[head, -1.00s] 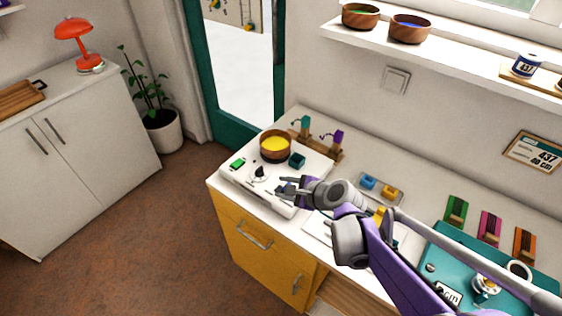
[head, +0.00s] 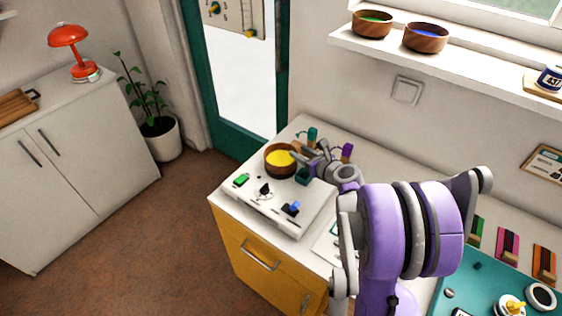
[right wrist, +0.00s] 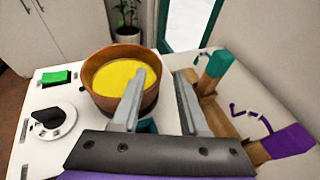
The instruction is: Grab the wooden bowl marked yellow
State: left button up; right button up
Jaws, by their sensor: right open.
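The wooden bowl marked yellow (head: 270,168) stands upright on a white panel at the counter's far left end, with yellow inside. It also shows in the right wrist view (right wrist: 97,92). My right gripper (head: 300,154) is open and empty at the bowl's right side. In the right wrist view my right gripper (right wrist: 161,74) has one finger overlapping the yellow inside and the other outside the right wall. The near right part of the bowl is hidden by the finger. I cannot tell how far the fingers reach down. My left gripper is not in view.
The white panel (head: 265,210) carries a green switch (head: 241,180), a black knob (head: 265,189) and a blue switch (head: 292,208). A wooden rack with teal and purple pieces (right wrist: 230,115) stands close right of the gripper. Two other bowls (head: 373,26) (head: 425,40) sit on the shelf.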

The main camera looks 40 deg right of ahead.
jog(key=x, duration=0.2)
jog(key=shift+w+f, duration=0.1)
jog(key=shift+w, duration=0.15)
grip_shut()
jog(key=shift+s, duration=0.1)
dwell(1.1)
